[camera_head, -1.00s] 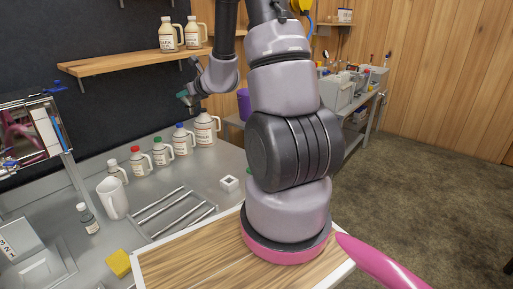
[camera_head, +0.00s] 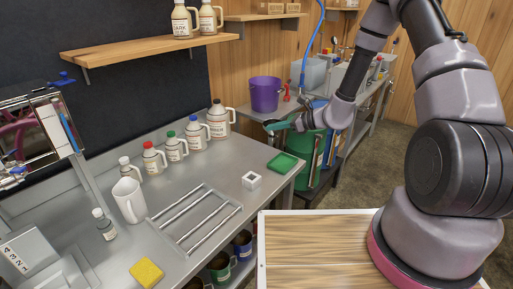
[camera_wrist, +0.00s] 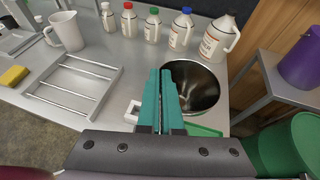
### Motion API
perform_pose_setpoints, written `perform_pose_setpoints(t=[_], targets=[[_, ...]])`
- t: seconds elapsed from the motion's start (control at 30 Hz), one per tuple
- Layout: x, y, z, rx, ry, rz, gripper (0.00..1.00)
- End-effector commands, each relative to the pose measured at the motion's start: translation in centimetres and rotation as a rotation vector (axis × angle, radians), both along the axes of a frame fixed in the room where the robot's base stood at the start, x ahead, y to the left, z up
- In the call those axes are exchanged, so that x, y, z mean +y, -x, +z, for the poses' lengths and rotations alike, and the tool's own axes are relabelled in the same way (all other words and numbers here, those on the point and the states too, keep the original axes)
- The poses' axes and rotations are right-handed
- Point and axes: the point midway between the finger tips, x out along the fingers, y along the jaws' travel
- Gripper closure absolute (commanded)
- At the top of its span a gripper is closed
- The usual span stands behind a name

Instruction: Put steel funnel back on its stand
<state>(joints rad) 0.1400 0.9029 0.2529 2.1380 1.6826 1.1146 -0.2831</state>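The steel funnel (camera_wrist: 207,91) shows in the wrist view as a wide, shiny round bowl with a dark inside, at the tips of my teal fingers. My gripper (camera_wrist: 166,75) has its fingers close together, with the funnel's near rim apparently between them. In the head view my gripper (camera_head: 272,127) is in the air beyond the far right corner of the steel table; the funnel is hard to make out there. I cannot identify the funnel's stand for sure. A small white block with a square hole (camera_head: 251,181) stands on the table near the green tray (camera_head: 284,163).
The steel table (camera_head: 205,172) holds a rack (camera_head: 195,217), a white pitcher (camera_head: 129,200), a yellow sponge (camera_head: 146,272) and several jugs along the back. A purple bucket (camera_head: 265,95) stands on a side table behind my gripper. A wooden shelf (camera_head: 150,48) is above.

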Motion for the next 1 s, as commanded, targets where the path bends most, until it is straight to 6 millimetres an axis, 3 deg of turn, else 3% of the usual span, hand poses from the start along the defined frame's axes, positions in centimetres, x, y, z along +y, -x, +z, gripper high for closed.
perform_pose_setpoints(t=[0.1, 0.3, 1.0], targets=[[3.9, 2.4, -3.0, 0.001, -0.001, 0.156, 1.00], [6.9, 4.8, -5.3, -0.004, 0.001, 0.295, 1.00], [7.3, 5.1, -10.0, -0.003, 0.003, 0.312, 1.00]])
